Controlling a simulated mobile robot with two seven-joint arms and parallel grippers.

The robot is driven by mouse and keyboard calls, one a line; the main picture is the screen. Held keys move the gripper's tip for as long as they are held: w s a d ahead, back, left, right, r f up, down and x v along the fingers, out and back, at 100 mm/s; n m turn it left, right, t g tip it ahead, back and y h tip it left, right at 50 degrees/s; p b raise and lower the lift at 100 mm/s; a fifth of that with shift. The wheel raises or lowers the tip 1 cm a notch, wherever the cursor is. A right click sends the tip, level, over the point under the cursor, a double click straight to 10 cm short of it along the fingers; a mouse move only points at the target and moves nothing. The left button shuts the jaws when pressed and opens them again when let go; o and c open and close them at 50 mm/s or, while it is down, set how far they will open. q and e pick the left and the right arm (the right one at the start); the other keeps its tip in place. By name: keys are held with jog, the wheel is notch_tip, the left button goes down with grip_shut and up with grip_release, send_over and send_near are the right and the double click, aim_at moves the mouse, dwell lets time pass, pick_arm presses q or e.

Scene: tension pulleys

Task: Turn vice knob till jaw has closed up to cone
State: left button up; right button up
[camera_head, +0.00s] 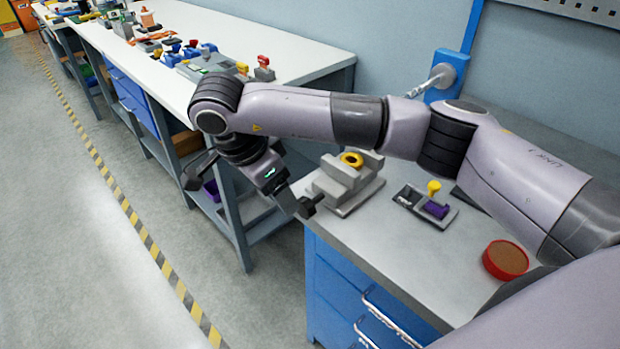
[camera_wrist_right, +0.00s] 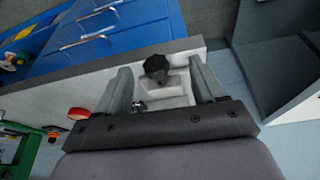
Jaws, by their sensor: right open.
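A grey vice (camera_head: 340,190) stands near the left corner of the grey bench top. A yellow round piece with a dark centre, likely the cone (camera_head: 352,159), sits in the top between its jaws. Any gap to the jaw is too small to tell. The dark knob (camera_head: 311,205) sticks out at the vice's front left. My right gripper (camera_head: 296,204) is at the knob. In the right wrist view the open fingers stand either side of the knob (camera_wrist_right: 157,67), with space on both sides. The pale vice body (camera_wrist_right: 178,88) shows behind it. My left gripper is out of view.
A grey tray (camera_head: 410,198) with yellow and purple pieces lies right of the vice. A red round container (camera_head: 505,260) is nearer the front. Blue drawers (camera_head: 350,285) are below. A long white workbench (camera_head: 305,50) with several parts stands behind my arm.

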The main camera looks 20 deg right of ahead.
aim_at(312, 203)
jog(key=d+f, duration=0.4)
jog(key=f, duration=0.2)
jog(key=shift+d+h, duration=0.2)
jog(key=shift+h, duration=0.2)
jog(key=shift+r, duration=0.1)
jog(key=c, duration=1.1)
